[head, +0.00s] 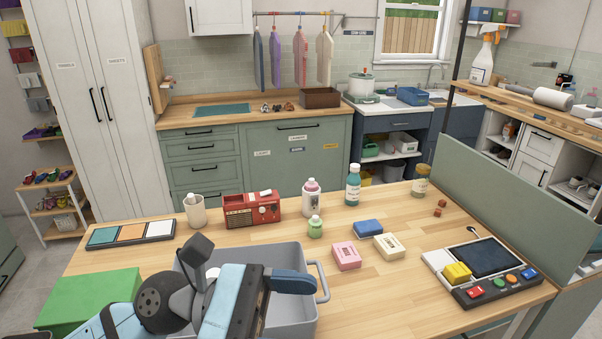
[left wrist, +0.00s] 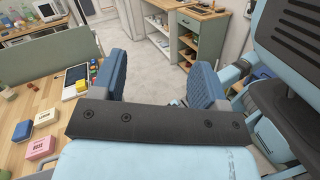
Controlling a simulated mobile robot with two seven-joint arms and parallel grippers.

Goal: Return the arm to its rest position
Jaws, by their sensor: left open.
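My left arm comes in from the bottom left of the head view, over the grey bin (head: 320,290), and hides much of the bin's inside. The left gripper (head: 295,283) points right above the bin; only one blue finger shows clearly there. In the left wrist view, the two blue fingers of this gripper (left wrist: 158,82) stand wide apart with nothing between them; floor shows beyond the gap. My right gripper is not in either view.
The wooden table (head: 400,310) holds a green box (head: 90,300), a red radio (head: 252,210), bottles, soap boxes (head: 346,256) and a button panel (head: 485,270). A green partition (head: 510,220) edges the right side. The table's front middle is clear.

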